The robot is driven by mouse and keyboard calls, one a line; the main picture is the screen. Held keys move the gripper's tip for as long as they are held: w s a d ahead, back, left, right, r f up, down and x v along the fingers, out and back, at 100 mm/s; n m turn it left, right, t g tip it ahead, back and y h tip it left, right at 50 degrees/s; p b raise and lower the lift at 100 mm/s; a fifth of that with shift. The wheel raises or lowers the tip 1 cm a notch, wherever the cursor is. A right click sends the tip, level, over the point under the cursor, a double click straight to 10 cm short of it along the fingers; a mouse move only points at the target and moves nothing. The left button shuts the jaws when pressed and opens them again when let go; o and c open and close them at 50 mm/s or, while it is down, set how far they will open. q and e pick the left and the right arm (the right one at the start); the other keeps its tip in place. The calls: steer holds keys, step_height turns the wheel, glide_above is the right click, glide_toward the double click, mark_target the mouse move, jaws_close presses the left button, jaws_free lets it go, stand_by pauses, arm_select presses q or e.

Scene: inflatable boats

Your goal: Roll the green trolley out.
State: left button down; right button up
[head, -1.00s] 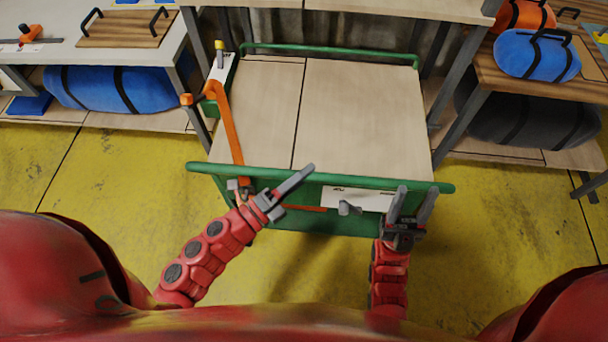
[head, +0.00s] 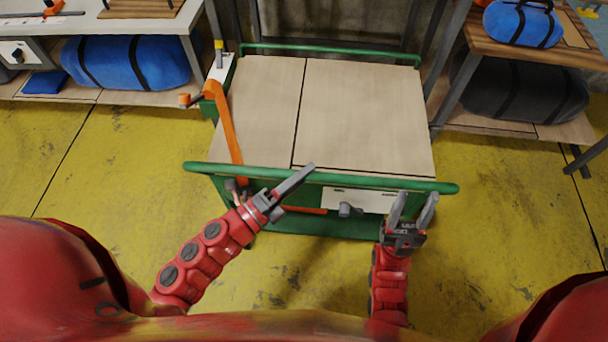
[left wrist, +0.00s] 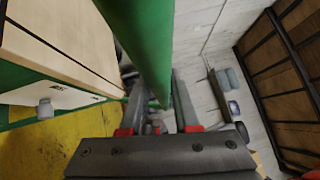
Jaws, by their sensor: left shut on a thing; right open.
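The green trolley (head: 365,120) stands in front of me with a bare two-panel wooden deck and green rails at its near and far ends. My left gripper (head: 292,188) is shut on the near green rail (head: 225,168), left of its middle. In the left wrist view the green rail (left wrist: 153,40) runs between the fingers (left wrist: 158,112). My right gripper (head: 416,202) is open at the right part of the same rail, with its fingers pointing up beside it; I cannot tell whether they touch it.
A white panel with a grey knob (head: 345,209) is under the near rail. Shelving with a blue bag (head: 130,62) stands left, and a wooden table (head: 480,42) right. Yellow floor (head: 510,230) is clear around me.

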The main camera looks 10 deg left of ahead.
arm_select(q)
steer(key=shift+s+f, duration=0.1)
steer(key=shift+f, duration=0.05)
steer(key=c, duration=1)
jaws_free()
steer(key=o, duration=0.3)
steer(key=shift+s, duration=0.15)
steer(key=shift+o, duration=0.2)
steer(key=shift+s+a, duration=0.15)
steer(key=shift+a, duration=0.3)
steer(key=p+v, duration=0.1)
steer(key=v, duration=1.5)
steer(key=shift+s+p, duration=0.25)
steer(key=shift+p, duration=0.15)
